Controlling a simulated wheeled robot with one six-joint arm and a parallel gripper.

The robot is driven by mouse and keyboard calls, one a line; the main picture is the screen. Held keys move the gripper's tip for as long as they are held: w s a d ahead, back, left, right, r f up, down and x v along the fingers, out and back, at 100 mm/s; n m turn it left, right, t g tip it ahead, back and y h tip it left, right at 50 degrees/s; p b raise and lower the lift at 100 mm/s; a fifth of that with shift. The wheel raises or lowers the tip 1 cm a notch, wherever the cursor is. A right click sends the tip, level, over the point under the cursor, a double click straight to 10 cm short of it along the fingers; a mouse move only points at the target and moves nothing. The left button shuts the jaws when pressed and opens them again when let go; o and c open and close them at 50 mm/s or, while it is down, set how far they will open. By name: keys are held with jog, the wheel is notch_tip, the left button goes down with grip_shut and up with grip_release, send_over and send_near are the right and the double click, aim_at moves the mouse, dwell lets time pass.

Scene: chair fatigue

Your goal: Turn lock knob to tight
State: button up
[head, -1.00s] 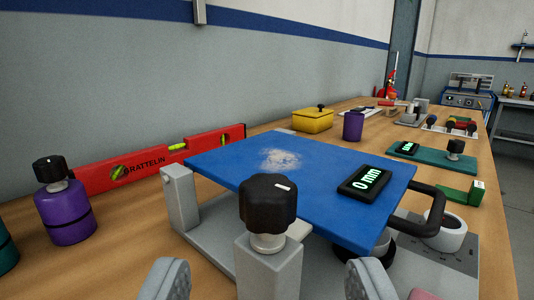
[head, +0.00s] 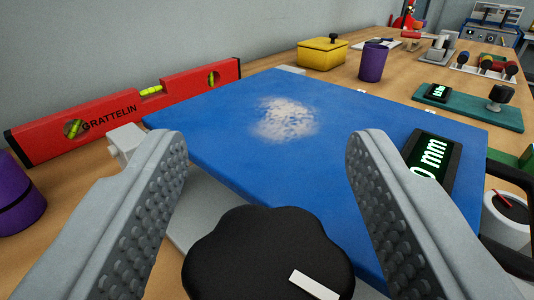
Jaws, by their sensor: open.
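The lock knob (head: 262,255) is black and lobed, with a white mark on its top toward the lower right. It sits at the bottom middle of the head view, in front of the blue plate (head: 330,180). My gripper (head: 258,140) is open, one finger on each side of the view. Its fingers reach past the knob over the plate, with the knob between them lower in the picture. I see no contact between fingers and knob. The knob's post is hidden beneath it. A display (head: 432,160) on the plate reads "0 mm", partly cut off by the right finger.
A red spirit level (head: 125,110) lies at the left by the wall. A purple container (head: 15,200) is at the left edge. A yellow box (head: 322,52), a purple cup (head: 374,62) and a green board (head: 470,108) stand behind. A black handle (head: 510,262) is at the right.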

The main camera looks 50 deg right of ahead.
jog(key=c, duration=1)
jog(key=shift+s+d+m+g+h, duration=0.1)
jog(key=shift+m+g+h, duration=0.7)
jog(key=shift+g, duration=0.1)
jog(key=o, duration=1)
jog(key=v, duration=1.7)
jog(key=shift+s, duration=0.15)
